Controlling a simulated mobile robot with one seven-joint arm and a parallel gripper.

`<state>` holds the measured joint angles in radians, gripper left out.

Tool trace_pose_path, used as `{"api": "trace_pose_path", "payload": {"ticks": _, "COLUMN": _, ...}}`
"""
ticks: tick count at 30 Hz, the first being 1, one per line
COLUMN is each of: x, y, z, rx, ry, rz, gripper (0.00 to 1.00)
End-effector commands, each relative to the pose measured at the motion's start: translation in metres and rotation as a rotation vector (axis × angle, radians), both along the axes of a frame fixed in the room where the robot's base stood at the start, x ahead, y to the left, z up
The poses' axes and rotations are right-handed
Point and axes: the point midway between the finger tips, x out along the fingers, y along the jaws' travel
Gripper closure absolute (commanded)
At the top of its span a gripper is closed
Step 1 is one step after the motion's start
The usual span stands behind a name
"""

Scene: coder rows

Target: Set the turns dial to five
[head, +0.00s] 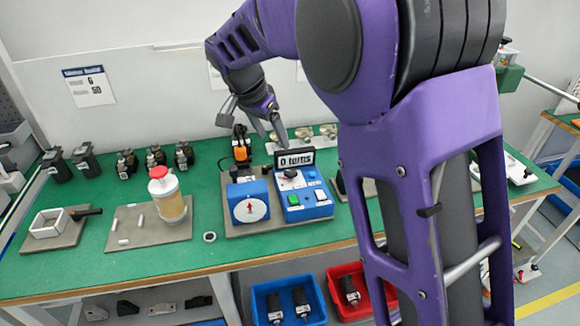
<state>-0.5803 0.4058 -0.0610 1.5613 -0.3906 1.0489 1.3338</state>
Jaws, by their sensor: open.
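The turns dial (290,173) is a small dark knob on top of a blue control box (305,207), in the middle of the green table. A sign behind it (294,159) reads "0 turns". The box also carries a green button and a white switch on its front. My gripper (275,130) is open and points down just above and behind the sign, apart from the dial. The dial's markings are too small to read.
A blue box with a white round gauge (249,210) stands left of the control box on the same board. An orange device (241,147) stands behind it. A red-capped bottle (166,195) is further left. The table's front strip is mostly clear.

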Motion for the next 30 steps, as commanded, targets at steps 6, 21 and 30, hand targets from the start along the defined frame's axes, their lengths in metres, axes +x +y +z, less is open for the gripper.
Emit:
{"api": "trace_pose_path", "payload": {"ticks": 6, "x": 0.013, "y": -0.011, "z": -0.042, "rx": -0.001, "ry": 0.003, "rz": -0.003, "gripper": 0.27}}
{"api": "trace_pose_path", "payload": {"ticks": 21, "x": 0.044, "y": -0.033, "z": -0.134, "rx": 0.001, "ry": 0.001, "rz": -0.003, "gripper": 0.27}}
{"api": "trace_pose_path", "payload": {"ticks": 30, "x": 0.050, "y": -0.037, "z": -0.151, "rx": 0.003, "ry": -0.001, "rz": -0.003, "gripper": 0.27}}
